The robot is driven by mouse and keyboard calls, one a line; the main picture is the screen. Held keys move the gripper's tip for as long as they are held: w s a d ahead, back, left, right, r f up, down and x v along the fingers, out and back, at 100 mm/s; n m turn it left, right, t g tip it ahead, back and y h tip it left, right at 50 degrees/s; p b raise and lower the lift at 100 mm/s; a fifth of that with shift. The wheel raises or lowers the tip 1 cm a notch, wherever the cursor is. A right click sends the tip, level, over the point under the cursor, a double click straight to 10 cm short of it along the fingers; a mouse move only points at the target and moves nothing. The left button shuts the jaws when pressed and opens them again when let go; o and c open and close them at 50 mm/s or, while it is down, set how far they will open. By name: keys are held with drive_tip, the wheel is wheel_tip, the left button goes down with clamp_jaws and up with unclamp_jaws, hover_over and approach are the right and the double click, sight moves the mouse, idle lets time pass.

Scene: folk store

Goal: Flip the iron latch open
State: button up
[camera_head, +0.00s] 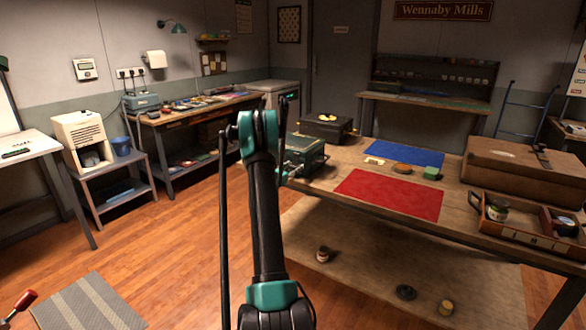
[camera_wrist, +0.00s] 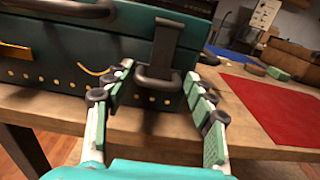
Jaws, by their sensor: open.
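A teal case (camera_wrist: 60,55) with a dark handle on top and a row of brass studs fills the left and middle of the wrist view. It stands at the left end of the wooden table in the head view (camera_head: 305,155). A dark iron latch (camera_wrist: 164,45) hangs down its front face and ends in a loop-shaped pull (camera_wrist: 158,78). My gripper (camera_wrist: 158,80) is open, one padded finger on each side of the latch's lower part. I cannot tell whether either finger touches it.
The table (camera_head: 318,180) also holds a dark box (camera_head: 327,128), a blue mat (camera_head: 405,153), a red mat (camera_head: 390,194), a green block (camera_head: 432,173), a large brown case (camera_head: 525,165) and a wooden tray (camera_head: 520,228). Several small items lie on the floor.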

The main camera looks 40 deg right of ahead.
drive_tip(key=shift+c, duration=0.3)
drive_tip(key=c, duration=0.8)
